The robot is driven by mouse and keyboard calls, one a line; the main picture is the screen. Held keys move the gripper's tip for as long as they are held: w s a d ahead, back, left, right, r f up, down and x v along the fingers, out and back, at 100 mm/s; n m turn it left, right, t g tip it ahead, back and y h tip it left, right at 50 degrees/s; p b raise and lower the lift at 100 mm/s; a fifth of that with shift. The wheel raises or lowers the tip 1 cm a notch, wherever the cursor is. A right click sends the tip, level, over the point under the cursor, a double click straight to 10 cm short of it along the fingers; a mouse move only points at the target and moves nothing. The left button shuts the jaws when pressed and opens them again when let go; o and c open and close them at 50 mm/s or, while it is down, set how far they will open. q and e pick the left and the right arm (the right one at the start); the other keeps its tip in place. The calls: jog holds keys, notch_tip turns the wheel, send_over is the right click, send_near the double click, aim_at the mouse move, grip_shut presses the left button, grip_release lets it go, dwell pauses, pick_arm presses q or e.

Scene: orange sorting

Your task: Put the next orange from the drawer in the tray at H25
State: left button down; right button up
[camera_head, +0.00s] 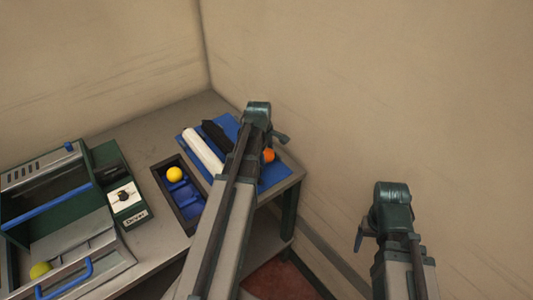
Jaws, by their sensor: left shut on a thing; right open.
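My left gripper (266,145) is mostly hidden behind my own arm, above the right part of the blue mat (274,178). It is shut on an orange (268,156), of which only a small, bright part shows beside the arm. A yellow-orange ball (174,173) sits in the far compartment of a dark tray with blue inside (191,212). Another yellowish ball (40,270) lies in the open drawer (102,246) at lower left. My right gripper (366,236) is open at the lower right, off the table, its fingers largely hidden.
A white roll (203,151) and a black object (217,136) lie on the mat. A green cabinet (88,170) with a blue bar and a small labelled dial box (126,198) stand on the grey table (155,143). Plain walls close off the back and right.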

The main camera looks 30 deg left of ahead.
aim_at(266, 151)
pick_arm(q)
jog(key=p+v, duration=0.3)
jog(key=w+p+v, duration=0.1)
jog(key=p+v, duration=0.2)
jog(key=w+p+v, duration=0.1)
jog(key=p+v, duration=0.2)
jog(key=shift+a+r, duration=0.1)
jog(key=shift+r, duration=0.25)
